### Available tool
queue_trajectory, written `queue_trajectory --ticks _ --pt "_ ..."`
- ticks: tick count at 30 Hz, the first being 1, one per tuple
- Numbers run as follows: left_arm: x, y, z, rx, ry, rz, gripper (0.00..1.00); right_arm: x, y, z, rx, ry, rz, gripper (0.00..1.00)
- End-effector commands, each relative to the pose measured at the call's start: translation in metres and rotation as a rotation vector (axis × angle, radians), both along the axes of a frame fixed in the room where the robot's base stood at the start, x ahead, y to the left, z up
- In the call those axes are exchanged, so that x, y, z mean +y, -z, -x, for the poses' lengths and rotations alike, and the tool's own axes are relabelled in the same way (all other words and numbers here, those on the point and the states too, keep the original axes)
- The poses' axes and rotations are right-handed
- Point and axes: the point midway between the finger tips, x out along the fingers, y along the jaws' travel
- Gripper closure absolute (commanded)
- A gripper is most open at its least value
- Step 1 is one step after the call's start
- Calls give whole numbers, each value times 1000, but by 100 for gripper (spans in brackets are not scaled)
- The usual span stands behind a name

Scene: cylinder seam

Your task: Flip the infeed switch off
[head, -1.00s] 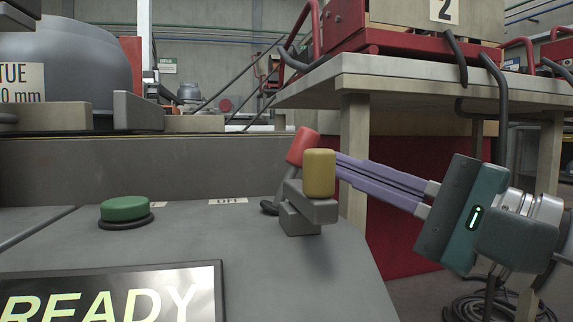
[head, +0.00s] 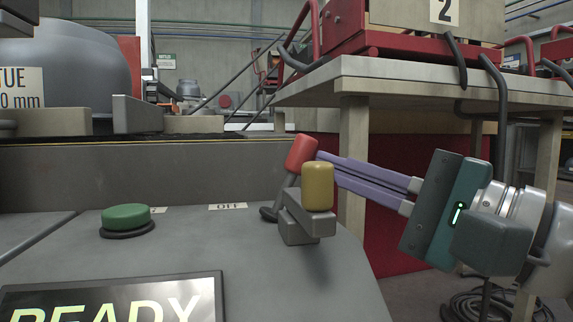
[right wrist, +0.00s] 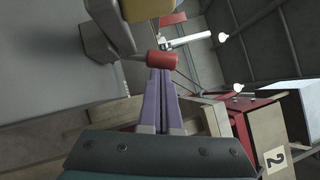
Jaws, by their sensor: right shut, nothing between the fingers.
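A lever with a red knob (head: 301,153) stands on the grey console, leaning to the right from a dark base. A label reading OFF (head: 227,206) lies to the left of its base. In front of it is a yellow-capped handle (head: 318,186) on a grey bracket (head: 308,215), hiding part of the lever. My right gripper (head: 322,165) is shut and empty. Its purple fingers reach in from the right, with tips at the right side of the red knob. In the right wrist view the tips meet the red knob (right wrist: 164,64); whether they touch is unclear. My left gripper is not in view.
A green button (head: 126,216) sits on the console to the left, partly hiding a second label. A display (head: 115,300) reading READY is in front. A table (head: 400,80) with red equipment stands behind my right arm.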

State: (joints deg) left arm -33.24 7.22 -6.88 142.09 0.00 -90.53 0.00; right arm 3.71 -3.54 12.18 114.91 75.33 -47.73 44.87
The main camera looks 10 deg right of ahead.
Motion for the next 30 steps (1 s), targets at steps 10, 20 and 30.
queue_trajectory --ticks 10,20,30 --pt "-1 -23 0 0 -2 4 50 5 -10 0 -1 -2 95 100" --pt "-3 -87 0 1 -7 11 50 22 -29 1 -9 -4 358 100" --pt "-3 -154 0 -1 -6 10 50 42 -36 2 -19 -4 642 100"
